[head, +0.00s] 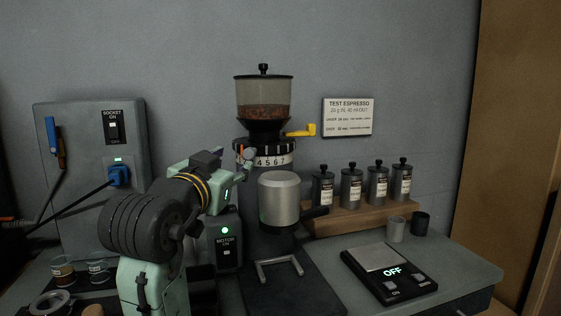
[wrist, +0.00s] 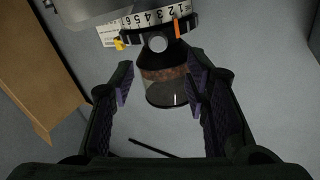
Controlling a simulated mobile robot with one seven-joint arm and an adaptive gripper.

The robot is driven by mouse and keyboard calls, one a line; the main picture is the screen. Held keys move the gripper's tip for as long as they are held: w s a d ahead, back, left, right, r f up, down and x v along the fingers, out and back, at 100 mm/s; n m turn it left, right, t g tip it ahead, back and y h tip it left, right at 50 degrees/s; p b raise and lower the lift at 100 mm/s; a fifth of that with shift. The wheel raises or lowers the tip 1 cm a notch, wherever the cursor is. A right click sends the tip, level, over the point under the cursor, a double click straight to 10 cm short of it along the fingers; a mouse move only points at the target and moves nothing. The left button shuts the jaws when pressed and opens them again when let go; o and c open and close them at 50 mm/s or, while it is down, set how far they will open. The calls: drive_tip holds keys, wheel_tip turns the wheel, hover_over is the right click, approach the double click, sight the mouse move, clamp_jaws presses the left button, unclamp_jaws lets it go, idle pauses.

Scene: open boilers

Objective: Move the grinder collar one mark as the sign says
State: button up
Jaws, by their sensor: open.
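The grinder collar (head: 272,157) is a white numbered ring on a black band below the bean hopper (head: 263,92). In the head view 4, 5 and 6 show at its front. In the wrist view the collar (wrist: 158,17) appears upside-down, with an orange mark and a pale round knob (wrist: 157,43). My gripper (head: 242,160) is at the collar's left side in the head view. In the wrist view my gripper (wrist: 158,82) is open, with nothing held; the hopper shows between its fingers. The sign (head: 348,117) reads "TEST ESPRESSO"; its smaller lines are hard to read.
A yellow lever (head: 300,131) sticks out right of the hopper neck. A silver cup (head: 280,198) is in front of the grinder. A canister rack (head: 350,214) and a scale reading OFF (head: 388,272) stand right. The motor switch box (head: 226,245) is lit green.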

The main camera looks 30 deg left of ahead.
sight(248, 155)
drive_tip(key=x, duration=0.3)
drive_tip(key=p+x, duration=0.1)
drive_tip(key=x, duration=0.3)
drive_tip(key=p+x, duration=0.1)
drive_tip(key=x, duration=0.3)
drive_tip(key=shift+d+f, duration=0.1)
drive_tip(key=shift+f, duration=0.2)
drive_tip(key=shift+c, duration=0.5)
clamp_jaws()
